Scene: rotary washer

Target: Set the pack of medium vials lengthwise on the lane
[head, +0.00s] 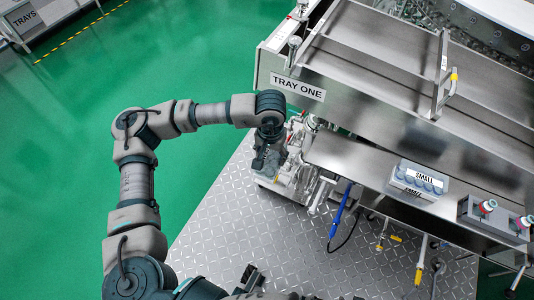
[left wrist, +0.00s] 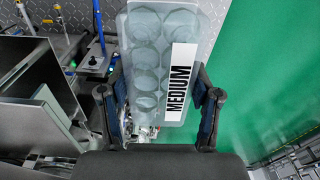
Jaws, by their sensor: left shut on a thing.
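The pack of medium vials (left wrist: 150,50) is a clear, pale-blue block of round cells with a white MEDIUM label, seen in the left wrist view. My left gripper (left wrist: 158,112) is shut on it, one dark finger at each side. In the head view my left gripper (head: 268,155) points down, left of the machine and below the TRAY ONE sign; the pack is hard to make out there. The broad metal lane surface (head: 385,75) of tray one lies up and right of the gripper, and its bare metal shows. My right gripper is not clearly seen.
A pack labelled SMALL (head: 418,180) stands on the metal front ledge (head: 355,160). Pipes and valves (head: 300,160) sit beside the gripper.

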